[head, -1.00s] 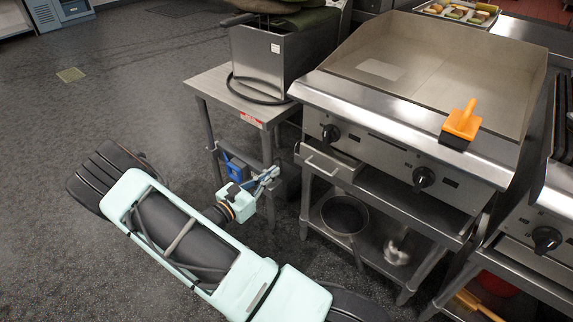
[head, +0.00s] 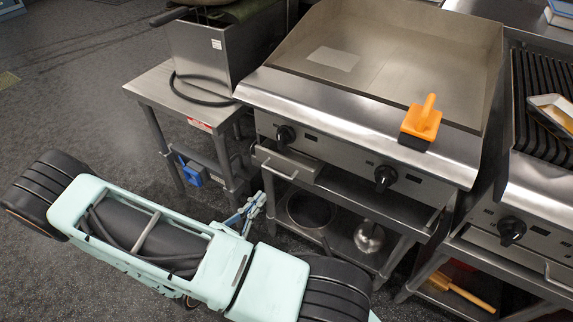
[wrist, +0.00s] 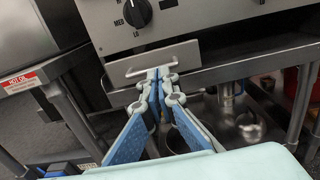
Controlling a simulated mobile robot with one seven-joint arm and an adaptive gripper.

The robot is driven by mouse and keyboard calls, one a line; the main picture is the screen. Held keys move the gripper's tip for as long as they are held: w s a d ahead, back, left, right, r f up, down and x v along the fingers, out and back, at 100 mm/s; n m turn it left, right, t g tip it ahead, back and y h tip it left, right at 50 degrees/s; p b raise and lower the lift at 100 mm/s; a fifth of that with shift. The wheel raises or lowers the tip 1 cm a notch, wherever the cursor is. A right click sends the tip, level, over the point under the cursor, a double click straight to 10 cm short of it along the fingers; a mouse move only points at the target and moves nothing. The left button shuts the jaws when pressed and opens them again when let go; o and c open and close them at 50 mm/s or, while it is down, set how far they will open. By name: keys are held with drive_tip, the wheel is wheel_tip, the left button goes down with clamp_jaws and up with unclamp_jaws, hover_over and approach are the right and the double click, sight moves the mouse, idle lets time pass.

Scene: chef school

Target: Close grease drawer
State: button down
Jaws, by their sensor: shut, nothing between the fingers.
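The grease drawer (head: 288,163) is a small steel drawer with a bar handle, under the left knob of the griddle (head: 365,120). In the head view it sticks out a little from the griddle's front. In the wrist view its front (wrist: 190,55) and handle (wrist: 135,70) face me. My gripper (head: 259,197) is shut and empty, in front of and below the drawer. In the wrist view the fingertips (wrist: 158,74) overlap the drawer's lower edge near the handle; I cannot tell whether they touch it.
A steel side table (head: 155,92) with a fryer box (head: 215,60) stands left of the griddle. A pot (head: 310,208) and a shiny metal utensil (head: 369,237) are on the shelf below. An orange-handled scraper (head: 422,120) rests on the griddle's front edge. Open floor lies at left.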

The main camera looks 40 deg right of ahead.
sight(290, 162)
drive_tip(key=b+x, duration=0.2)
drive_tip(key=x, duration=1)
drive_tip(key=shift+d, duration=0.1)
drive_tip(key=shift+w+d, duration=0.2)
drive_tip(key=shift+d, duration=0.3)
drive_tip(key=shift+x, duration=1.4)
drive_tip(key=shift+a, duration=0.1)
